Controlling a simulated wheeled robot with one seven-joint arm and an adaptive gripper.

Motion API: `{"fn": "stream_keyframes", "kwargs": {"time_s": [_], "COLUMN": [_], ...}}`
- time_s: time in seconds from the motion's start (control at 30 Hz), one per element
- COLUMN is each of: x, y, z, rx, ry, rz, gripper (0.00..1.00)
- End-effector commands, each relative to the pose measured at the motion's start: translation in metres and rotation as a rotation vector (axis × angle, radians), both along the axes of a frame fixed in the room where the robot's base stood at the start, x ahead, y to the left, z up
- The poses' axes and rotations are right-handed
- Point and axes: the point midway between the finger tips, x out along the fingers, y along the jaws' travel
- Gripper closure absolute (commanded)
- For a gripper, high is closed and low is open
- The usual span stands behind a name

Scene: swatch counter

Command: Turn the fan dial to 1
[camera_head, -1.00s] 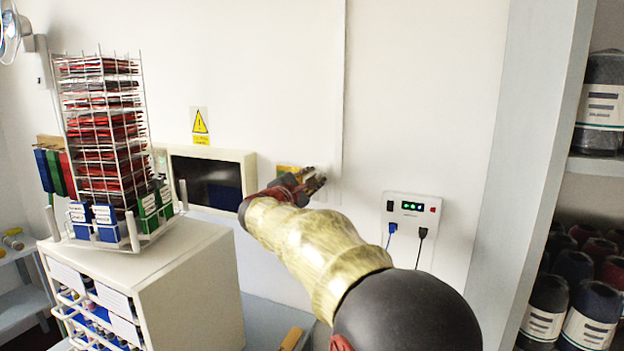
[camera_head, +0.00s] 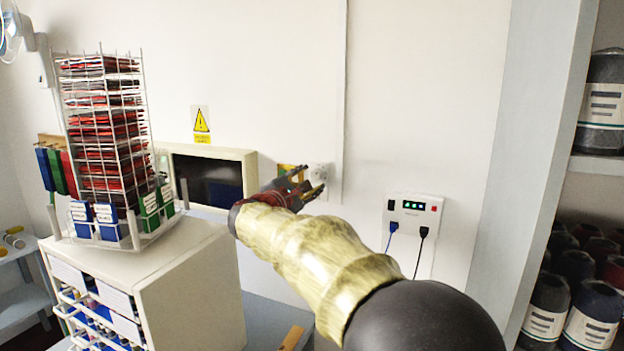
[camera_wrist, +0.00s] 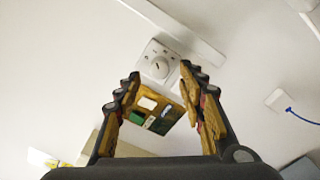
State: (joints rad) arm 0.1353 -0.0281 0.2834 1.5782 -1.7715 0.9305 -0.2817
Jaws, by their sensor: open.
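The fan dial is a round white knob (camera_wrist: 160,66) with a dark mark, on a square white plate (camera_wrist: 149,51) on the wall. In the head view the plate (camera_head: 319,174) shows just behind my fingertips; its markings are too small to read. My gripper (camera_wrist: 160,75) is open and empty. In the wrist view its fingers spread either side of and below the knob, apparently without touching it. In the head view my gripper (camera_head: 311,181) points right, close to the wall.
A yellow switch panel (camera_wrist: 152,109) with coloured rockers sits beside the dial plate. A white trunking strip (camera_head: 341,100) runs up the wall. A white box with green lights and cables (camera_head: 412,206) is to the right. A wire swatch rack (camera_head: 103,140) and dark-screened cabinet (camera_head: 250,170) stand left.

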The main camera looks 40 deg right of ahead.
Motion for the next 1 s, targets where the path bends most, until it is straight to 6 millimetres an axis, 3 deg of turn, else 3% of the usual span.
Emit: {"fn": "stream_keyframes", "kwargs": {"time_s": [0.2,0.4,1.0], "x": [-0.022,-0.037,-0.043], "y": [0.041,0.065,0.073], "z": [0.001,0.0,0.0], "rx": [-0.001,-0.001,-0.001], "ry": [0.0,0.001,0.001], "rz": [0.004,0.003,0.0], "gripper": [0.6,0.6,0.6]}}
